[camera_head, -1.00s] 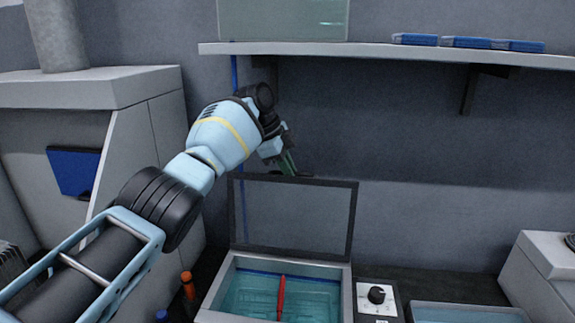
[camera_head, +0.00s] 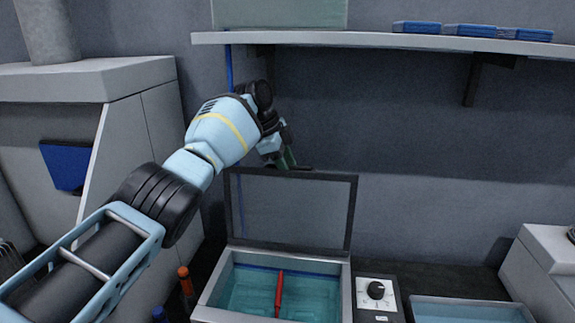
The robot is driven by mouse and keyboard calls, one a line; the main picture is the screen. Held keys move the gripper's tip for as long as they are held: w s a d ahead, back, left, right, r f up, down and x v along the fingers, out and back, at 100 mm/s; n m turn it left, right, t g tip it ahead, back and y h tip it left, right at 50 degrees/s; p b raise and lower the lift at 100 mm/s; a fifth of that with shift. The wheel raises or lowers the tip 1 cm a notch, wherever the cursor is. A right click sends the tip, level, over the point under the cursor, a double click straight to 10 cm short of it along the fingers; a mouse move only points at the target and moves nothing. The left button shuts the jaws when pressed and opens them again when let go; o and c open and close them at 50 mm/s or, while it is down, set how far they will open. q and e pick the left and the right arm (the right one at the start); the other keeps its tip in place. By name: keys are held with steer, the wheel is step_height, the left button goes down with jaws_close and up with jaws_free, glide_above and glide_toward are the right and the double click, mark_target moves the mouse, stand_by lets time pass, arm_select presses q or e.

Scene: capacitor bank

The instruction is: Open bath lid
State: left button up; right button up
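The bath (camera_head: 207,312) is a grey open box holding teal liquid, with a red stick-like object (camera_head: 279,293) in it. Its lid (camera_head: 292,212) is a dark-framed clear panel standing upright at the bath's back edge, so the bath is open. My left gripper (camera_head: 292,164) is at the lid's top edge, slightly above or behind it. Its fingers are small and partly hidden by the wrist, so I cannot tell whether they touch the lid or are open. My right gripper is not in view.
Orange-capped (camera_head: 184,277) and blue-capped items stand left of the bath. A shelf (camera_head: 390,40) with blue boxes (camera_head: 476,30) runs above. A grey cabinet (camera_head: 135,140) is at left.

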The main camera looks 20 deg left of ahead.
arm_select(q)
steer(key=shift+r, duration=0.45)
steer(key=shift+r, duration=0.15)
steer(key=shift+r, duration=0.15)
steer(key=v, duration=0.6)
steer(key=shift+s+a+r, duration=0.25)
steer(key=shift+r, duration=0.05)
steer(key=shift+f, duration=0.15)
